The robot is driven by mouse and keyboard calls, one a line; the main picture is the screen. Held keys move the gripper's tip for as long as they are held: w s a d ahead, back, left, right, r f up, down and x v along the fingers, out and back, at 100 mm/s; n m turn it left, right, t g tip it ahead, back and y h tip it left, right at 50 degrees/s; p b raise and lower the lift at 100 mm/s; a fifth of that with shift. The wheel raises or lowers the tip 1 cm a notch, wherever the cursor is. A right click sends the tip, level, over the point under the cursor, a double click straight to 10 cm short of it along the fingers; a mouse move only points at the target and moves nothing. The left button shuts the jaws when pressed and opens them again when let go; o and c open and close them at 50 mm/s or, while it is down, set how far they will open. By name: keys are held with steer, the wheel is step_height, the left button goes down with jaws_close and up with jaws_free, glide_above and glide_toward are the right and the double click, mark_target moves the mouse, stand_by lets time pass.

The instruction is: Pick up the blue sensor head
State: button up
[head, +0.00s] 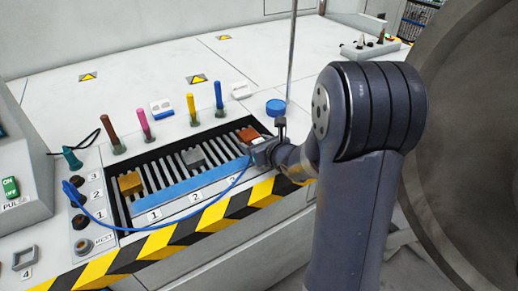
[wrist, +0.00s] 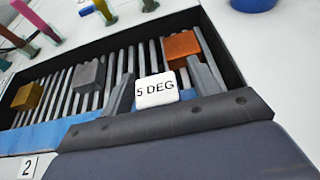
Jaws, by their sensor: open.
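No separate blue sensor head shows clearly. A blue cable (head: 205,218) curves from the left plug panel to my gripper (head: 260,148), where its end is too small to make out. In the wrist view, my gripper (wrist: 161,70) is open over the slatted tray. A white piece marked "5 DEG" (wrist: 156,91) lies between its two grey fingers; I cannot tell whether they touch it. A copper block (wrist: 182,46) lies just beyond the fingertips, and it also shows in the head view (head: 248,135).
The slatted tray (head: 158,170) holds a gold block (head: 130,184) and a grey block (head: 190,157). Coloured pens (head: 190,108) stand behind it, beside a round blue item (head: 276,107). A large grey wheel (head: 470,140) stands at right. The bench behind is mostly clear.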

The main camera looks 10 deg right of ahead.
steer(key=c, duration=1.1)
steer(key=shift+r, duration=0.1)
